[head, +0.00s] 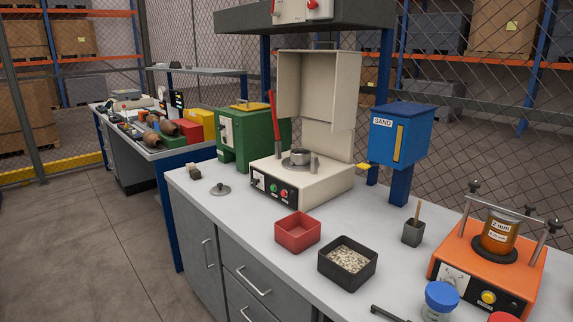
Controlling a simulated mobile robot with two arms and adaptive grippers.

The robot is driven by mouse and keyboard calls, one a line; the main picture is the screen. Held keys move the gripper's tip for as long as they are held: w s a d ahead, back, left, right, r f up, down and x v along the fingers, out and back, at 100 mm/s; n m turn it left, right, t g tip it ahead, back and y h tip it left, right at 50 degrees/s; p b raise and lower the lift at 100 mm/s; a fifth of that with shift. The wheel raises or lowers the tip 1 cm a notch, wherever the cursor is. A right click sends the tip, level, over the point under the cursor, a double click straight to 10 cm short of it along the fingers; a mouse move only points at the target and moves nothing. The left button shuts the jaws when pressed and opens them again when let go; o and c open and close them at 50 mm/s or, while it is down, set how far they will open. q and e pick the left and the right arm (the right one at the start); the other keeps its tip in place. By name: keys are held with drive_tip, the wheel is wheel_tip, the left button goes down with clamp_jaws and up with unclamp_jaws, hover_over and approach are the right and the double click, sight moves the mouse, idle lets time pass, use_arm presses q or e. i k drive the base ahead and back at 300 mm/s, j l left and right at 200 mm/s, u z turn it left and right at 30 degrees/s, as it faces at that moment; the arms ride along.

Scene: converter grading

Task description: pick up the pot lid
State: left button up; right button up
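A small round grey metal lid (220,189) with a knob on top lies flat on the light worktop, near its left end, in front of the green machine. It looks like the pot lid. A small metal pot (300,157) sits on top of the cream machine (318,189), below its raised cover. Neither of my grippers shows in the head view.
A small dark block (195,173) lies left of the lid. A green machine (247,138) stands behind it. A red tray (298,232) and a black tray of pale granules (347,263) stand to the right, along the front. An orange shaker (488,262) is farther right. The worktop around the lid is clear.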

sight(221, 190)
drive_tip(key=i+j+z, duration=0.2)
drive_tip(key=i+j, duration=0.2)
drive_tip(key=j, duration=0.2)
drive_tip(key=i+j+z, duration=0.1)
drive_tip(key=j, duration=0.25)
drive_tip(key=i+j, duration=0.25)
drive_tip(key=i+j+z, duration=0.15)
drive_tip(key=j, duration=0.25)
drive_tip(key=i+j+z, duration=0.1)
drive_tip(key=j, duration=0.25)
drive_tip(key=i, duration=0.1)
